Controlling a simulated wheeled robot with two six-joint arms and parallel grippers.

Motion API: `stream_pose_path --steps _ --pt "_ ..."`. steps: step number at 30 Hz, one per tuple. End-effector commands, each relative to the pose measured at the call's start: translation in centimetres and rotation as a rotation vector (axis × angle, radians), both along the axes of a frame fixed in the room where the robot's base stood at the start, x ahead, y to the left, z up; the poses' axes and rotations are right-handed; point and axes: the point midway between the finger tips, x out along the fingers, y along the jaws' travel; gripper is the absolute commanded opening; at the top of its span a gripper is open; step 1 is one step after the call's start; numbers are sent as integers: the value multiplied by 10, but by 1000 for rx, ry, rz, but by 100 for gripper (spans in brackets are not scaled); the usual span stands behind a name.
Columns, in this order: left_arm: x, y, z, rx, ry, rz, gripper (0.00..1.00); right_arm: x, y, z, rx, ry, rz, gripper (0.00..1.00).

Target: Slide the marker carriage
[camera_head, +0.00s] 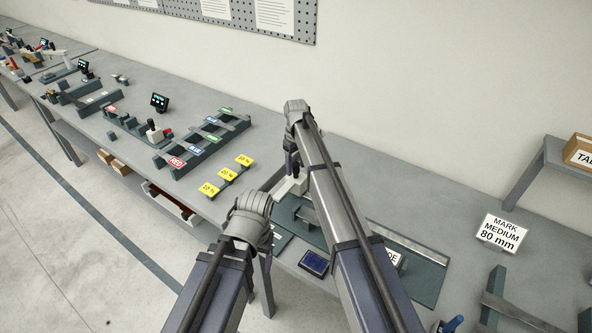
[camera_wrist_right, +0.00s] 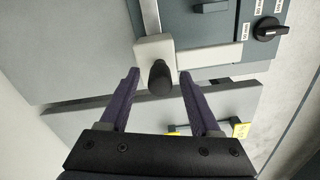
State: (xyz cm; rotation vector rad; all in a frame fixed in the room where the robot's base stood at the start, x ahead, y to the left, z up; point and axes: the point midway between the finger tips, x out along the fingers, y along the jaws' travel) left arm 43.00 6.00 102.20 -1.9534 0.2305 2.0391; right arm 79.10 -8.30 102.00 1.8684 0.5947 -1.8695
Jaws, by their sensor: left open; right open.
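The marker carriage is a pale block (camera_wrist_right: 155,48) with a black knob (camera_wrist_right: 160,78), on a light metal rail (camera_wrist_right: 150,14) in the right wrist view. My right gripper (camera_wrist_right: 159,75) is open, with one purple finger on each side of the knob; a gap shows on both sides. In the head view the pale carriage (camera_head: 291,188) is partly hidden below my right gripper (camera_head: 291,165). My left gripper (camera_head: 268,240) is open and empty at the bench's front edge, its fingers mostly hidden. A sign (camera_head: 503,232) reads "MARK MEDIUM 80 mm".
The dark base plate (camera_head: 425,279) lies partly under my right arm, with a blue panel (camera_head: 314,262) near its front. A black dial (camera_wrist_right: 267,28) is beside the rail. Yellow percentage tags (camera_head: 228,174) and a rack with coloured labels (camera_head: 205,142) stand to the left.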

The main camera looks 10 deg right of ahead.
Motion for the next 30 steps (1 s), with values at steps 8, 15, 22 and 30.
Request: stream_pose_path --steps 8,15,22,30 --pt "0 0 0 0 0 0 75 0 0 0 0 0 0 58" --pt "0 0 0 0 0 0 75 0 0 0 0 0 0 31" --pt "0 0 0 0 0 0 75 0 0 0 0 0 0 5" --pt "0 0 0 0 0 0 75 0 0 0 0 0 0 0"
